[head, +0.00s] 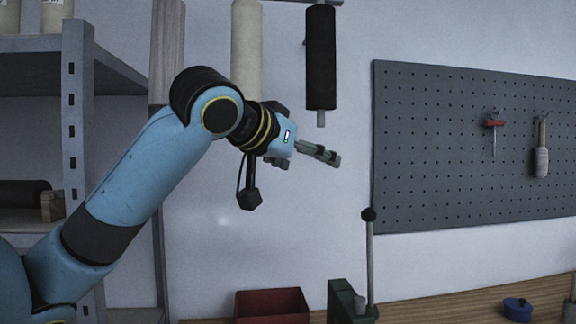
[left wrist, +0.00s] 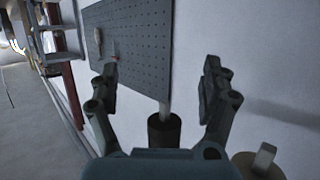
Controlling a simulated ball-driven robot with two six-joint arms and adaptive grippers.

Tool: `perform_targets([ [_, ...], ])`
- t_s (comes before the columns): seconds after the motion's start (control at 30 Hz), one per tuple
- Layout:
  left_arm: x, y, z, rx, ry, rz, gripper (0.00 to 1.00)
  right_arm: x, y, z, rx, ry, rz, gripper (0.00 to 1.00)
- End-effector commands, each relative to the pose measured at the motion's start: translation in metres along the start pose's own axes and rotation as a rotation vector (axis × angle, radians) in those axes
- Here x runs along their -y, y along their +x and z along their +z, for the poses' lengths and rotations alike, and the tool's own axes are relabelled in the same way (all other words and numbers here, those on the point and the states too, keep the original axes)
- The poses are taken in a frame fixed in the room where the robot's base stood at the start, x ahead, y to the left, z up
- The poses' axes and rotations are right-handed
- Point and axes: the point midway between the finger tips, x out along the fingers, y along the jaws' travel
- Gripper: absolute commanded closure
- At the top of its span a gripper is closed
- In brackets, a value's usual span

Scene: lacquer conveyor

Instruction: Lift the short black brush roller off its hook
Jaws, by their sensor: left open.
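The black brush roller (head: 320,58) hangs upright against the wall, its thin metal end pointing down. Its upper end and hook are cut off by the top of the head view. My left gripper (head: 318,154) is open and empty, below the roller and apart from it. In the left wrist view, the dark roller (left wrist: 164,133) with its pale spindle shows beyond the palm, between the two spread fingers of the gripper (left wrist: 160,80); neither finger visibly touches it. My right gripper is not in view.
A cream roller (head: 246,50) hangs left of the black one, behind my left arm. A perforated board (head: 440,150) with tools is at right. Below are a red bin (head: 271,305), a green stand with a lever (head: 370,250) and a blue lidded pot (head: 517,308). A metal shelf (head: 72,110) stands left.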

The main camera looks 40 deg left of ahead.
Motion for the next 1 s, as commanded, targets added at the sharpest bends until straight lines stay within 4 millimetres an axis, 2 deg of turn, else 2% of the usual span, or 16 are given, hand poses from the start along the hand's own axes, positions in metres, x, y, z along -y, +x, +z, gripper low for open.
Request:
perform_targets([
  [0.03, 0.004, -0.017, -0.043, -0.076, 0.001, -0.004, 0.19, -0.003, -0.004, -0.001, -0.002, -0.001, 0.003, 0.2],
  [0.1, 0.008, -0.039, -0.086, -0.156, -0.009, -0.002, 0.19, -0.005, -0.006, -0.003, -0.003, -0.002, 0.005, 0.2],
  [0.2, 0.011, -0.066, -0.128, -0.24, -0.019, -0.001, 0.19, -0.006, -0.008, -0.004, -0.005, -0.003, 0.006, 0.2],
  [0.3, 0.012, -0.085, -0.152, -0.291, -0.026, 0.0, 0.19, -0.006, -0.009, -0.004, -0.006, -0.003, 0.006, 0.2],
  [0.43, 0.013, -0.095, -0.166, -0.32, -0.032, 0.002, 0.19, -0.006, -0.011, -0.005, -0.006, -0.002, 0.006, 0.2],
  [0.57, 0.013, -0.086, -0.172, -0.321, -0.038, 0.006, 0.19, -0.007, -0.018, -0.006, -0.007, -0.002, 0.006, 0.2],
  [1.0, 0.013, -0.013, -0.196, -0.319, -0.037, 0.003, 0.19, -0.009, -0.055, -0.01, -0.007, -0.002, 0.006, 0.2],
])
